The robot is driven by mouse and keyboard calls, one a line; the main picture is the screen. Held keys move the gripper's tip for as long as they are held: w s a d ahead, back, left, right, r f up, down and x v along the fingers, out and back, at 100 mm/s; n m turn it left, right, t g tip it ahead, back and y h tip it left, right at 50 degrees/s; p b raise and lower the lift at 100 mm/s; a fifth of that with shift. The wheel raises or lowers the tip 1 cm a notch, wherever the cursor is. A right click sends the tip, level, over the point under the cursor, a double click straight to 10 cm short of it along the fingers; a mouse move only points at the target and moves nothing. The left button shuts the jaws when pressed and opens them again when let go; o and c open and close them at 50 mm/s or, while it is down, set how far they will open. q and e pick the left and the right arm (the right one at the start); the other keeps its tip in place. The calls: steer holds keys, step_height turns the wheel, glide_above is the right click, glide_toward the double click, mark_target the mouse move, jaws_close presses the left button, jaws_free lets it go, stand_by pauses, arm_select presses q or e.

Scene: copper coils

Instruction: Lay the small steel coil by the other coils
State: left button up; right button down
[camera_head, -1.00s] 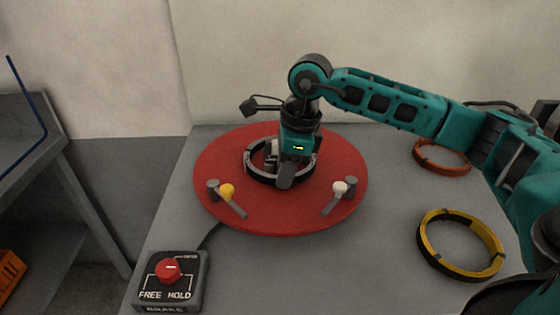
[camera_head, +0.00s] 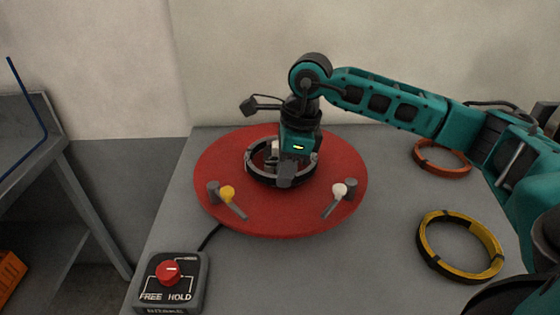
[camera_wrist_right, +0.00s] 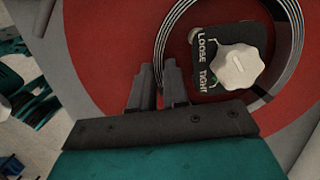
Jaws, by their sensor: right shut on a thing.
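The small steel coil (camera_head: 257,174) is a dark grey ring lying flat around the middle of the red turntable (camera_head: 225,150). In the wrist view the coil (camera_wrist_right: 294,45) curves around a black hub plate with a white knob (camera_wrist_right: 239,66) marked LOOSE and TIGHT. My right gripper (camera_wrist_right: 158,88) is shut on the coil's rim, with one finger on each side; in the head view its wrist hides part of the ring and hub. The other coils lie on the table at the right: an orange one (camera_head: 423,161) and a yellow-and-black one (camera_head: 428,244). My left gripper is out of view.
A brake box (camera_head: 195,289) with a red knob sits at the front left. Grey tabletop (camera_head: 390,225) is clear between turntable and yellow coil.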

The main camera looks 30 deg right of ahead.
steer(key=shift+r+p, duration=2.05)
steer(key=shift+r, duration=1.25)
